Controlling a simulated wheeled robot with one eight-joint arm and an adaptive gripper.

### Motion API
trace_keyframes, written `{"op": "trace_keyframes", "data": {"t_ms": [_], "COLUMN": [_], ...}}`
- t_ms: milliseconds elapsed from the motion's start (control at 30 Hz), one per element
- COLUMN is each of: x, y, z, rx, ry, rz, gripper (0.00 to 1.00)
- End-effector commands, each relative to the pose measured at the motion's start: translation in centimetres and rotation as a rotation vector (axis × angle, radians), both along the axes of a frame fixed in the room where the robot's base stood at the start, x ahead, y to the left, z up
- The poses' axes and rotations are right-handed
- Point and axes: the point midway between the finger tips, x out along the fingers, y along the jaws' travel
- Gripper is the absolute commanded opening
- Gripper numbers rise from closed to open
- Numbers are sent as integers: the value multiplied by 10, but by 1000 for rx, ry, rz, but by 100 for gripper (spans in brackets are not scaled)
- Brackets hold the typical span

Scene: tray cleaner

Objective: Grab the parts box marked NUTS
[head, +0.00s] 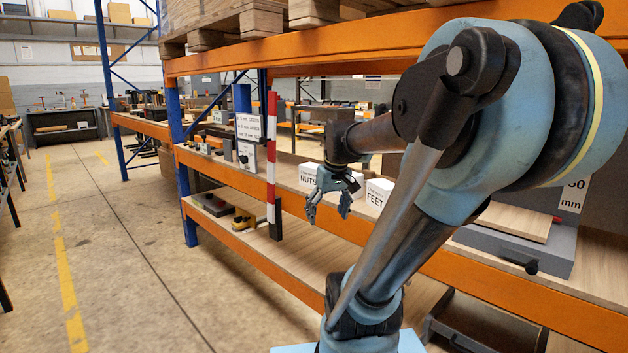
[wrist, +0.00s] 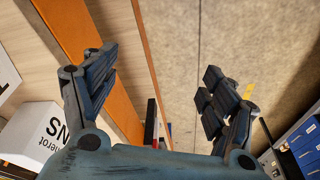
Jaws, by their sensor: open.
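The white parts box marked NUTS (head: 308,180) stands on the orange-edged shelf, just left of my gripper in the head view. In the wrist view my gripper (wrist: 162,85) is open with nothing between the fingers; the floor and the orange shelf edge lie beyond. The box is outside the fingers.
A red and white striped post (head: 271,150) stands left of the NUTS box at the shelf front. A grey case (head: 520,243) lies farther right. The aisle floor (head: 120,240) on the left is clear.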

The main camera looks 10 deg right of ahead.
Motion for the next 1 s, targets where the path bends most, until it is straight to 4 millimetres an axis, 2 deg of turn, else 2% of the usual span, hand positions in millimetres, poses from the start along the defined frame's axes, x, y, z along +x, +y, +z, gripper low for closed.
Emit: {"op": "trace_keyframes", "data": {"t_ms": [33,300,500,700,800,1000], "x": [19,112,181,244,266,289], "y": [0,-2,-8,-15,-18,-21], "z": [13,67,97,116,121,124], "rx": [5,22,32,37,39,39], "ry": [-7,-48,-84,-119,-133,-147], "rz": [21,155,250,331,361,391], "gripper": [78,78,78,78,78,78]}}
